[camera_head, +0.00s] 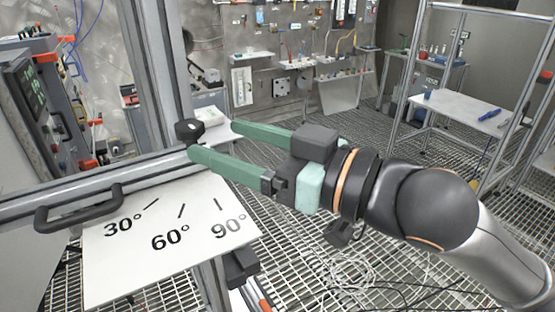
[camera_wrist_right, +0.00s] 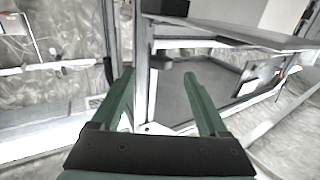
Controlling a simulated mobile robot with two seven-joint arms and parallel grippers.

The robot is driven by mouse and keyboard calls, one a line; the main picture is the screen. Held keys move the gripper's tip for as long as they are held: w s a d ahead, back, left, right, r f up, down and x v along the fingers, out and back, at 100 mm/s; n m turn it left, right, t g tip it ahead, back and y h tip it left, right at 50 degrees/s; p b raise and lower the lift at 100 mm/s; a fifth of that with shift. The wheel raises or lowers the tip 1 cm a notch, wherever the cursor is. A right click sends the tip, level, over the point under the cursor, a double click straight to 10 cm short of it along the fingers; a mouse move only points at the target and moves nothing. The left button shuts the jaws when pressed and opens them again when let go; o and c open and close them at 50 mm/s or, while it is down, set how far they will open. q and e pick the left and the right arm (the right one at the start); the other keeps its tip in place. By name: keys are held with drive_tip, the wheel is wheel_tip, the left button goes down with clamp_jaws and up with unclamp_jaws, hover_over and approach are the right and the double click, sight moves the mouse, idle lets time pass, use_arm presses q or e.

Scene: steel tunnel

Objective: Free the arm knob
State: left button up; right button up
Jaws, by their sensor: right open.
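The black knob (camera_head: 189,131) sits at the joint of the grey metal profile frame, above a white angle plate (camera_head: 190,265) marked 30°, 60° and 90°. My right gripper (camera_head: 212,139) comes in from the right with its two green fingers spread and empty. Its nearer fingertip is just below the knob in the picture; I cannot tell whether they touch. In the right wrist view, the open fingers (camera_wrist_right: 158,82) flank a small dark part (camera_wrist_right: 161,63), which may be the knob. My left gripper does not show.
A black handle (camera_head: 78,213) is on the metal profile (camera_head: 130,176) at the left. A control panel (camera_head: 28,92) stands at the far left. A white-topped table (camera_head: 465,110) stands at the back right. Cables (camera_head: 350,275) lie on the grated floor below my right arm.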

drive_tip(key=v, duration=0.7)
drive_tip(key=shift+s+d+b, duration=0.15)
drive_tip(key=shift+d+b, duration=0.15)
drive_tip(key=shift+b, duration=0.15)
drive_tip(key=shift+f, duration=0.1)
